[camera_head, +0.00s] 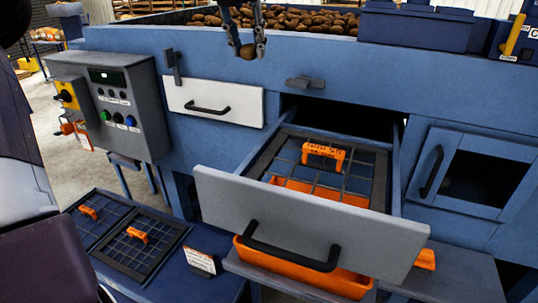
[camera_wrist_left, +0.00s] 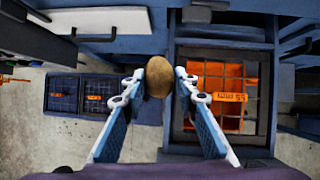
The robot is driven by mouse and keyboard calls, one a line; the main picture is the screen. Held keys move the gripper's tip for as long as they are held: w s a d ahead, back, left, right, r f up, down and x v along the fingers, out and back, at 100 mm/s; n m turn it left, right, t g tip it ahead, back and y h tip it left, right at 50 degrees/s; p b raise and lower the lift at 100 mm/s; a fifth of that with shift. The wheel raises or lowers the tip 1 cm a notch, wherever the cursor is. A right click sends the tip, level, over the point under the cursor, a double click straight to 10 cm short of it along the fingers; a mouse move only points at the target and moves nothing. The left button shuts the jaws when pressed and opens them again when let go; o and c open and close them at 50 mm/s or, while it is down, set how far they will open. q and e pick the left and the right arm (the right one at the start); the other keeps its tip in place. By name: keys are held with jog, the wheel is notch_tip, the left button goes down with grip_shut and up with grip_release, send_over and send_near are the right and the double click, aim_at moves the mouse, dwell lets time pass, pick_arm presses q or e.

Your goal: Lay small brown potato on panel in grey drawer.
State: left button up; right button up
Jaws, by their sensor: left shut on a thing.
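My left gripper (camera_head: 247,48) is shut on the small brown potato (camera_head: 248,51) and holds it high, near the grader's upper front edge. In the left wrist view the potato (camera_wrist_left: 159,77) sits between the two fingertips. The grey drawer (camera_head: 312,226) is pulled out, to the right of and below the gripper. Inside it lies a dark grid panel (camera_head: 312,175) with an orange handle (camera_head: 323,151); orange shows beneath the grid. No potato shows on the panel. My right gripper is not in view.
A heap of potatoes (camera_head: 290,20) fills the grader's top. A white drawer (camera_head: 213,101) is shut, left of the open one. A control box (camera_head: 107,104) stands at left. Spare grid panels (camera_head: 125,238) lie on a low blue table. An orange bin (camera_head: 301,273) sits under the drawer.

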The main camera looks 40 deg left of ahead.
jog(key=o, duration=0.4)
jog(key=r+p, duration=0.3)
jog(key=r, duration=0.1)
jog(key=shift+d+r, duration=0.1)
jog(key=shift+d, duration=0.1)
pick_arm(q)
jog(key=s+d+f+m+h, duration=0.2)
jog(key=s+d+f+m, duration=0.1)
jog(key=d+f, duration=0.55)
notch_tip(320, 180, down, 8)
jog(key=d+b, duration=0.1)
jog(key=b, duration=0.3)
jog(key=shift+d+f+t+b, duration=0.25)
jog(key=shift+t+b, duration=0.05)
jog(key=shift+b, duration=0.05)
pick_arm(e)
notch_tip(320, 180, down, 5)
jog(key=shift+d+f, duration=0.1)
pick_arm(q)
jog(key=shift+s, duration=0.1)
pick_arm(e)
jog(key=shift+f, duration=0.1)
